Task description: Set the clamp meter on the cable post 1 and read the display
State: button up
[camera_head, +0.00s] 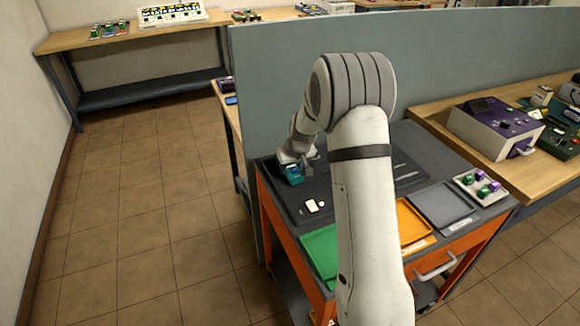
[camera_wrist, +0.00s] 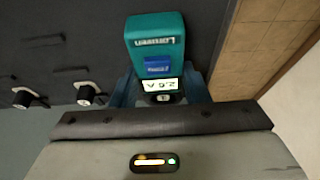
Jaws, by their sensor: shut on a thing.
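The clamp meter (camera_wrist: 155,42) is a teal block with a blue button and a pale lit display (camera_wrist: 163,84) with dark characters. They look like "2.6 A", but are small and hard to be sure of. My gripper (camera_wrist: 160,92) is shut on the meter, with a finger on each side. In the head view my gripper (camera_head: 298,160) holds the teal meter (camera_head: 293,175) at the cart's far left corner. Whether the meter is around a post is hidden.
The orange cart (camera_head: 272,215) carries a dark panel, a green tray (camera_head: 320,250), an orange tray (camera_head: 412,222), a grey tray (camera_head: 442,204) and a white tray of small blocks (camera_head: 481,196). A grey-blue partition (camera_head: 265,70) stands behind. Tiled floor at left is clear.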

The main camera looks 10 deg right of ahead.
jog(key=o, duration=1)
jog(key=shift+c, duration=0.2)
jog(key=shift+r, duration=0.1)
jog(key=p+v, duration=0.3)
jog(key=v, duration=0.7)
jog(key=shift+s+r, duration=0.2)
jog(key=shift+r, duration=0.2)
